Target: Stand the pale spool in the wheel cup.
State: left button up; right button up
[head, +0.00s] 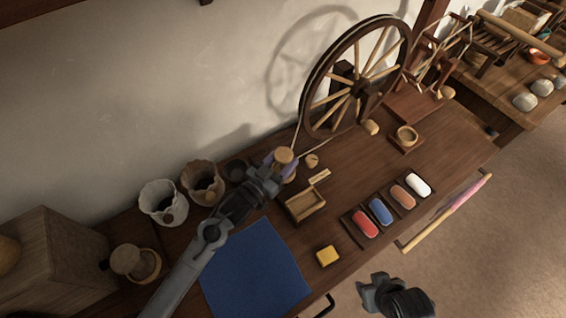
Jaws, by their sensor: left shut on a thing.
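My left gripper (272,173) is shut on a spool with a round pale wooden top (284,155). Lavender shows at its sides, and the gripper hides its lower part. The spool looks roughly upright, near the lower left of the spinning wheel (354,80). A small round wooden cup (407,131) on a square base stands right of the wheel's foot, apart from the held spool. It looks empty. My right gripper (371,288) is low in the picture, beyond the table's front edge, away from both. Its finger opening is unclear.
A small wooden box (305,205), a yellow block (328,256) and a tray of coloured rolls (381,211) lie right of my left arm. A blue cloth (255,270) lies in front. Pale pots (162,203) stand left.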

pick_arm(q)
jog(key=shift+f, duration=0.35)
jog(key=shift+f, duration=0.15)
jog(key=o, duration=1.1)
jog(key=shift+c, duration=0.2)
